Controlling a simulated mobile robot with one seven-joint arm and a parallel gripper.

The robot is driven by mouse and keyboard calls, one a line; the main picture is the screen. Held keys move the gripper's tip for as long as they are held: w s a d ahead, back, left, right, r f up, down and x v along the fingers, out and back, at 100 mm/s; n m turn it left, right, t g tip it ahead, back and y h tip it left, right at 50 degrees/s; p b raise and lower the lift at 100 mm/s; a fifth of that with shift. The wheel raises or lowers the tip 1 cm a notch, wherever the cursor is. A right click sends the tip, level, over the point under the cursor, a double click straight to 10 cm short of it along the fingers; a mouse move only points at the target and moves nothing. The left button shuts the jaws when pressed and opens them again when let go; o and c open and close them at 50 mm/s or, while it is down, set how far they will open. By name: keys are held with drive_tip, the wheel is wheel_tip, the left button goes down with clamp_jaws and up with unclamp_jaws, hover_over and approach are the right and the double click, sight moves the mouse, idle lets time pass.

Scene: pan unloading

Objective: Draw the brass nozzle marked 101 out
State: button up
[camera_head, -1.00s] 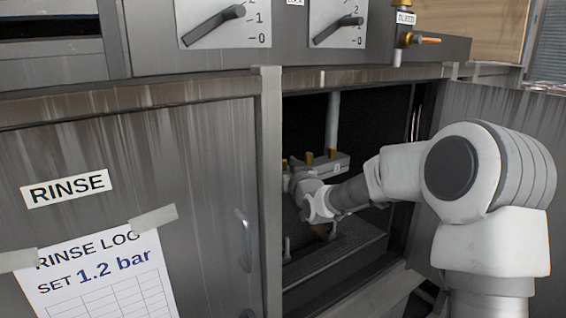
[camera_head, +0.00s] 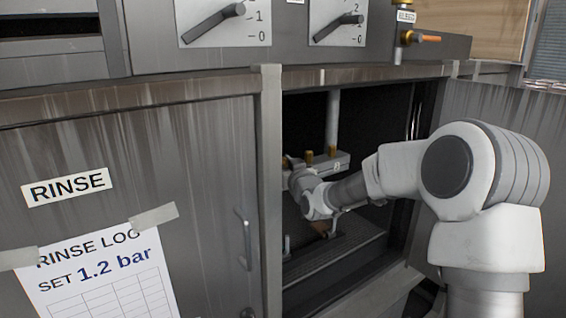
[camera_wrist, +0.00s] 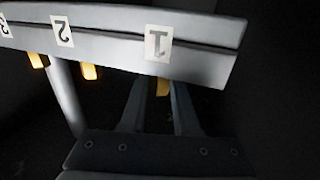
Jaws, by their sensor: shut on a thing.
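In the wrist view a brass nozzle (camera_wrist: 162,87) sits below the label 1 on a grey bar (camera_wrist: 105,45). My gripper (camera_wrist: 161,90) has one finger on each side of this nozzle and is shut on it. Two other brass nozzles, (camera_wrist: 90,72) and (camera_wrist: 39,61), show further left along the bar. No 101 mark is readable on any nozzle. In the head view the bar (camera_head: 343,162) is inside the open cabinet, with brass pieces (camera_head: 309,157) on top. My arm reaches in from the right, and my fingertips cannot be made out there.
The cabinet opening is bounded by a post (camera_head: 271,190) at left and an open door (camera_head: 500,110) at right. A vertical pipe (camera_head: 333,118) rises above the bar. A dark grated floor (camera_head: 335,255) lies below. A closed RINSE door (camera_head: 130,170) stands at left.

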clamp_jaws()
drive_tip(key=shift+r, duration=0.7)
idle(0.3)
drive_tip(key=shift+r+p, duration=0.5)
drive_tip(key=shift+r, duration=1.45)
